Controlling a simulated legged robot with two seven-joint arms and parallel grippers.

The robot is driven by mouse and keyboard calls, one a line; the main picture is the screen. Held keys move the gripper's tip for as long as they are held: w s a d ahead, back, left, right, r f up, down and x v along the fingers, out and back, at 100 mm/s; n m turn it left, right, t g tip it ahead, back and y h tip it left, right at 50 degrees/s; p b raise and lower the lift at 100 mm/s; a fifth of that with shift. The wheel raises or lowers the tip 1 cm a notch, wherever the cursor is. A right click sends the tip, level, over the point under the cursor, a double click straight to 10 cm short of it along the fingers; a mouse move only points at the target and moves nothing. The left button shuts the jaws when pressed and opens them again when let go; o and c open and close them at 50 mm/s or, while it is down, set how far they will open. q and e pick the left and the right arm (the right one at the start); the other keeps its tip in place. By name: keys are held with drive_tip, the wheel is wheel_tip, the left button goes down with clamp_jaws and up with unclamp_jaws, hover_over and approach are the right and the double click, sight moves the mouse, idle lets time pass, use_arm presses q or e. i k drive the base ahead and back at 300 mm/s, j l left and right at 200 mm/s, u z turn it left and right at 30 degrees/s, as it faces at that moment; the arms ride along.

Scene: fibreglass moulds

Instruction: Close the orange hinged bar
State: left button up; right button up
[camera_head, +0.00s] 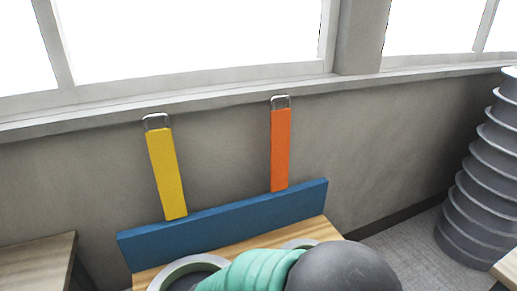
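The orange hinged bar (280,150) stands nearly upright above the blue board (230,222). A metal loop (281,101) shows at its upper end. Its lower end meets the top edge of the board, and the hinge itself cannot be made out. A yellow bar (168,174) of the same kind stands to its left, leaning slightly, also with a metal loop on top. Neither of my grippers can be seen, and nothing touches the orange bar.
The blue board stands along the back of a wooden top (234,248). Rounded teal and dark grey shapes cover much of that top in the foreground. A grey ribbed stack (484,190) stands at the right. Another wooden surface (38,262) is at the lower left. A wall with windows is behind.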

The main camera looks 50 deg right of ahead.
sight(280, 120)
drive_tip(key=z, duration=1.8)
